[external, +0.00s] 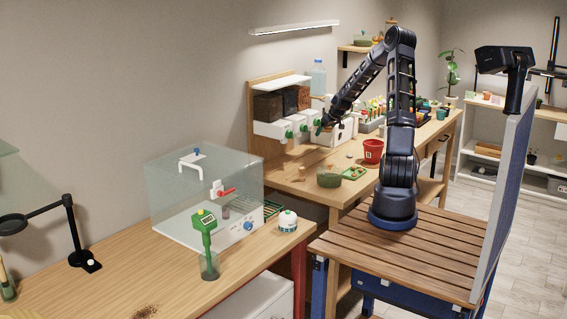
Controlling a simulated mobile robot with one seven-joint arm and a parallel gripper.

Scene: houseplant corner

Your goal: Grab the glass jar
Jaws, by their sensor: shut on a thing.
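My gripper (321,127) is at the end of my raised arm, in front of the white dispensers (290,129) on the back bench. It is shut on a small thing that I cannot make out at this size. I cannot tell whether that thing is the glass jar. A clear glass vessel (209,268) stands on the near bench at lower centre-left, with a green meter (205,230) upright in it. It is well apart from my gripper. A clear bottle (318,77) stands above the dispensers.
A clear box (180,195) stands on the near bench, with a white round device (288,221) beside it. A blue-grey partition (500,195) stands at right.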

